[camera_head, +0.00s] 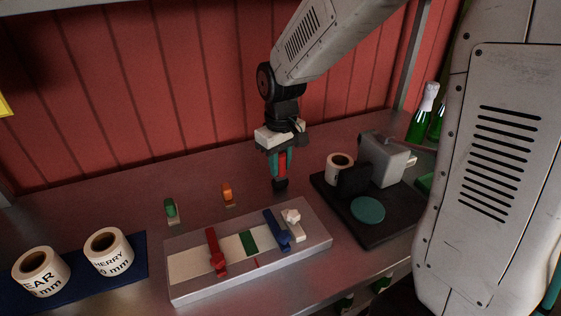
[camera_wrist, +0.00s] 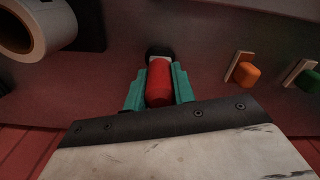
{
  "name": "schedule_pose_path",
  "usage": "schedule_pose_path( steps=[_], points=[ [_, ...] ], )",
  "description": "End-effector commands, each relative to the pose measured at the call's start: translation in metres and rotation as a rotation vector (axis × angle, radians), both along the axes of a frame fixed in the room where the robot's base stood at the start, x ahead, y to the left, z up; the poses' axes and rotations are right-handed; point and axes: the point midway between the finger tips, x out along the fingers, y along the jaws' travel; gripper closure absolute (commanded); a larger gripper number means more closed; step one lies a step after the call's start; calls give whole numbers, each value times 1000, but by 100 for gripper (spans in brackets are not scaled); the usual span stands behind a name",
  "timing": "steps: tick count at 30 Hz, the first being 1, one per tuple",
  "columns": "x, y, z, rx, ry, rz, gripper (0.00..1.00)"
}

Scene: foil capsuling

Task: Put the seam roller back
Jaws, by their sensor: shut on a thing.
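The seam roller (camera_head: 281,164) has a red handle and a dark lower end. It hangs upright in my gripper (camera_head: 280,168), between the two teal fingers, at the back of the metal bench. In the wrist view the red handle of the seam roller (camera_wrist: 159,84) lies between the fingers of my gripper (camera_wrist: 158,88), with a white band and a black end beyond them. The roller's dark end is low over the bench; I cannot tell whether it touches.
A grey fixture (camera_head: 190,291) with red and blue levers stands in front. An orange piece (camera_head: 227,191) and a green piece (camera_head: 171,208) stand to its back left. A black board (camera_head: 385,234) with a grey machine is at right. Label rolls sit on a blue mat (camera_head: 135,272) at left.

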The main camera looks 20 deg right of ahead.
Motion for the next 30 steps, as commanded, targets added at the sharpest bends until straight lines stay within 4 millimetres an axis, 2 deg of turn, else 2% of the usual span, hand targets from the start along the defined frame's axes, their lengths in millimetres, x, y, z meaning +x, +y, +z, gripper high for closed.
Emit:
schedule_pose_path(
  steps=[1,2,3,4,14,24,30],
  points=[
    [0,0,-2,0,1,0,100],
    [0,0,-2,0,0,0,66],
    [0,0,-1,0,0,0,55],
    [0,0,-1,0,0,0,52],
    [0,0,3,0,-1,0,52],
    [0,0,57,0,-3,0,52],
    [-1,0,75,0,-1,0,52]
  ],
)
